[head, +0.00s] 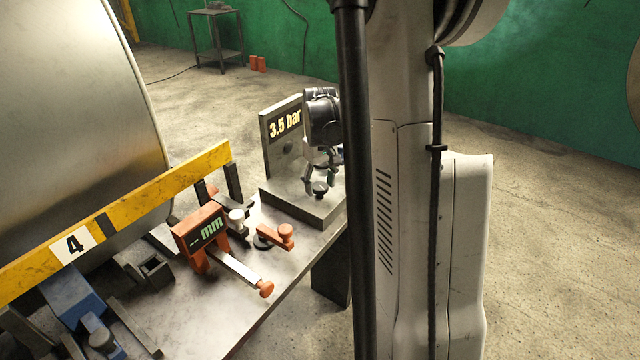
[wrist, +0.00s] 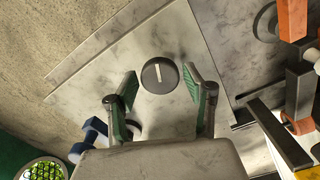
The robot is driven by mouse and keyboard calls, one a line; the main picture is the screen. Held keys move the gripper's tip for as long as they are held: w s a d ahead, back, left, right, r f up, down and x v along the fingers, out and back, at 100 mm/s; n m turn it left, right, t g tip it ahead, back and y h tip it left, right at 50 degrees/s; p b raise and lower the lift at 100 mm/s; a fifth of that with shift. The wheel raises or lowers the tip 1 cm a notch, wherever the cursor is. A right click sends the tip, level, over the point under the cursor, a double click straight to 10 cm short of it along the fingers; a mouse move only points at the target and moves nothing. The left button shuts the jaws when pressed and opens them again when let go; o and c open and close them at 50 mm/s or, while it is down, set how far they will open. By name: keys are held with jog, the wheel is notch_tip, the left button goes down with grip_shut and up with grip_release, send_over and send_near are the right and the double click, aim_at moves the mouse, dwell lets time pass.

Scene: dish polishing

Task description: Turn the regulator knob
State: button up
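The regulator knob is a small dark round knob (head: 320,188) on a grey metal base (head: 295,206). In the wrist view the knob (wrist: 160,76) carries a white line pointing nearly straight up the picture. Behind the base stands a panel (head: 277,150) with a lit display reading 3.5 bar. My gripper (head: 319,183) points down over the knob. In the wrist view my gripper (wrist: 158,82) is open, with one finger on each side of the knob and a visible gap to both green-padded fingers. How far the fingertips are above the base is hard to tell.
On the table (head: 215,312), left of the base, are an orange gauge (head: 201,231) marked mm and an orange-handled part (head: 277,236). A yellow bar (head: 140,200) marked 4 runs beside a large metal drum (head: 75,90). The table ends just right of the base.

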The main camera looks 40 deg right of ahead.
aim_at(320, 186)
jog(key=shift+o, duration=0.7)
notch_tip(320, 186, up, 12)
dwell(0.6)
jog(key=s+a+t, duration=0.2)
jog(key=s+a, duration=0.3)
jog(key=a, duration=0.5)
jog(key=s+a+r+n+t, duration=0.1)
jog(key=s+a, duration=0.4)
jog(key=a, duration=0.6)
jog(key=s+a+r+n+t, duration=0.1)
jog(key=s+a+t, duration=0.3)
jog(key=a, duration=0.6)
jog(key=shift+s+a, duration=0.3)
jog(key=shift+s, duration=0.4)
dwell(1.6)
